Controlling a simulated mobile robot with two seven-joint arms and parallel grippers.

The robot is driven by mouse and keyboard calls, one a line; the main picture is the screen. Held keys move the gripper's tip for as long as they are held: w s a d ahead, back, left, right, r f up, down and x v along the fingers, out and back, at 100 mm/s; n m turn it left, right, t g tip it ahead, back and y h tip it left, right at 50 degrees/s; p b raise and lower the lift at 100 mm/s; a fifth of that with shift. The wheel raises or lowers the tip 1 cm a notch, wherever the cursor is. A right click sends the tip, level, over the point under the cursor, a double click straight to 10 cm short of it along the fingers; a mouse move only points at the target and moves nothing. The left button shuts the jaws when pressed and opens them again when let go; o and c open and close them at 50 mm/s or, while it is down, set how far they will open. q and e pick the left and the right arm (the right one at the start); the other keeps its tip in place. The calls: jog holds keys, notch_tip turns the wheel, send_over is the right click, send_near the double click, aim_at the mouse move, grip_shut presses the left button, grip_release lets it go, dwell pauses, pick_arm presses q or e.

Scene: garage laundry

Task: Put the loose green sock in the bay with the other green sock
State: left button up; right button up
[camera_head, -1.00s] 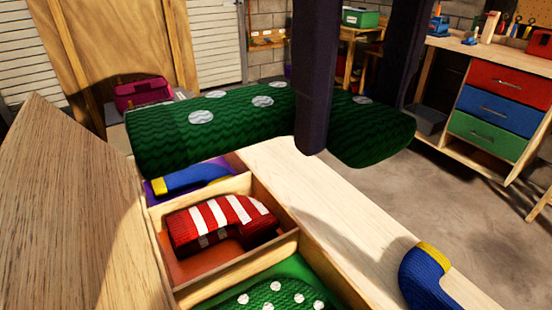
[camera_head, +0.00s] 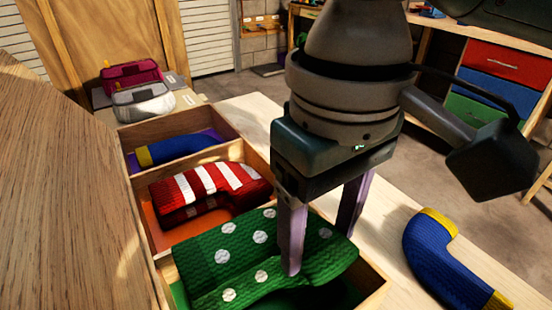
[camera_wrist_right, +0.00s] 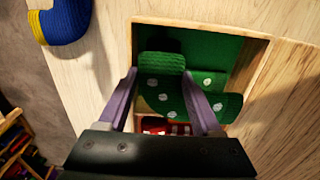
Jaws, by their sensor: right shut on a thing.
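The loose green sock with white dots (camera_head: 240,252) is between the fingers of my right gripper (camera_head: 318,252), which is shut on it. It is over the green bay (camera_head: 370,296), the nearest bay of the wooden box, and covers much of it. I cannot tell whether it touches what is beneath. The wrist view also shows the held sock (camera_wrist_right: 162,97) between the right fingers (camera_wrist_right: 160,78), with the bay's green floor (camera_wrist_right: 205,48) behind. The other green sock cannot be clearly told apart from the held one. My left gripper is not in view.
A red-and-white striped sock (camera_head: 205,190) lies in the orange middle bay, and a blue sock (camera_head: 185,148) in the purple far bay. A blue and yellow sock (camera_head: 438,262) lies on the wooden top to the right. Two pouches (camera_head: 143,103) stand beyond the box.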

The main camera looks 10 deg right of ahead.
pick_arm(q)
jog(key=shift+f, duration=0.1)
pick_arm(e)
jog(key=shift+f, duration=0.45)
jog(key=shift+f, duration=0.1)
jog(key=shift+f, duration=0.5)
jog(key=o, duration=1.3)
jog(key=shift+o, duration=0.2)
